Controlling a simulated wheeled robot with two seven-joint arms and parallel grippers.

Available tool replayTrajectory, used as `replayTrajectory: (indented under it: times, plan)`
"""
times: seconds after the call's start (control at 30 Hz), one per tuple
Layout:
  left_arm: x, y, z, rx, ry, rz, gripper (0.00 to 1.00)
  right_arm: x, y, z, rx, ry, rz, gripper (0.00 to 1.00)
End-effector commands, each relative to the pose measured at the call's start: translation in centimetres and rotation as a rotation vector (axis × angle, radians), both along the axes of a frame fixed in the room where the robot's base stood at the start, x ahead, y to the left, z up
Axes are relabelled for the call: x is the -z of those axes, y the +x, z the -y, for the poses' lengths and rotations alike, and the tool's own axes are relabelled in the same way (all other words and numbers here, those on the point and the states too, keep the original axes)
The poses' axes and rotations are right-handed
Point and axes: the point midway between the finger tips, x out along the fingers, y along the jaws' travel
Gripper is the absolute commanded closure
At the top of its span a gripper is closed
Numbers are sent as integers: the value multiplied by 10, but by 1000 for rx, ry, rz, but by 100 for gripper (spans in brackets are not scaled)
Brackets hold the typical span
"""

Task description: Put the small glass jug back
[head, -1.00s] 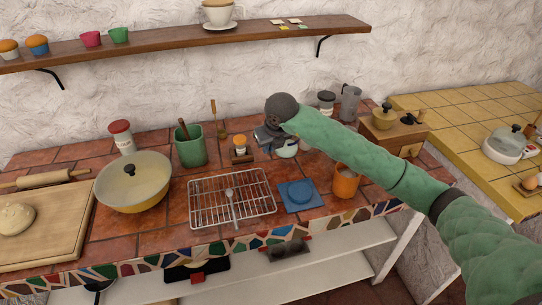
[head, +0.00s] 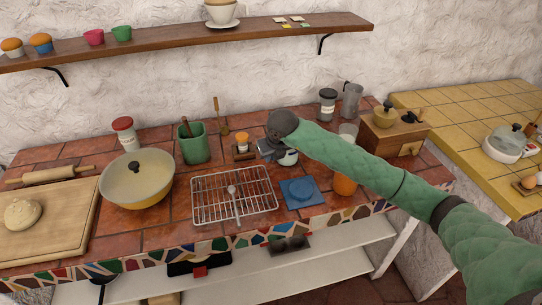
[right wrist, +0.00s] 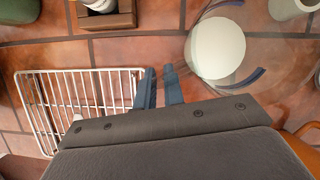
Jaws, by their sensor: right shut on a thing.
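The small glass jug (right wrist: 215,50) is clear, with white contents and a blue band on its side. It stands close to the right of the fingers in the right wrist view. In the head view its pale body (head: 288,158) shows under my right gripper (head: 268,150), partly hidden by hand and arm. The blue fingers (right wrist: 161,87) are nearly together at the jug's near left side, shut on it, apparently by its handle, which is hard to see. The jug looks upright over the tiles; whether it touches them I cannot tell. My left gripper is not in view.
A wire rack (head: 204,199) with a spoon lies in front, left of a blue mat (head: 314,200) with a blue item. An orange mug (head: 345,185) stands under my forearm. Behind are a small jar in a wooden holder (head: 243,153), a canister (head: 327,107) and a wooden grinder (head: 405,142).

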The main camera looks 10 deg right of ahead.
Motion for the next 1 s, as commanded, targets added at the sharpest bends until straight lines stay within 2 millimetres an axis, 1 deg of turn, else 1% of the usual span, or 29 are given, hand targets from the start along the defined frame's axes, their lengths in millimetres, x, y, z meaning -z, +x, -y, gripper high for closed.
replayTrajectory:
  times: [0.03, 0.1, 0.13, 0.47, 0.6, 0.7, 0.77, 1.0]
  plan:
    - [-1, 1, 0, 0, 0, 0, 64, 0, 0, 0, 0, 0, 0, 84]
    - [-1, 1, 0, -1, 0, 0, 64, 0, 0, 0, 0, 0, 0, 70]
    - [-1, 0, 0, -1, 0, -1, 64, 0, 0, 0, 0, 0, 0, 68]
    - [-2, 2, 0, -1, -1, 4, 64, -2, 0, 0, 0, 0, 0, 68]
    - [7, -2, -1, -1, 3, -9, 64, -9, -3, 1, 0, -1, 1, 68]
    - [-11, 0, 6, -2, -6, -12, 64, -19, -7, 2, 0, 0, 2, 68]
    - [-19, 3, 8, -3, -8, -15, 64, -28, -11, 3, -1, -1, 3, 68]
    - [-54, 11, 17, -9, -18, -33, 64, -68, -27, 6, -1, 0, 3, 68]
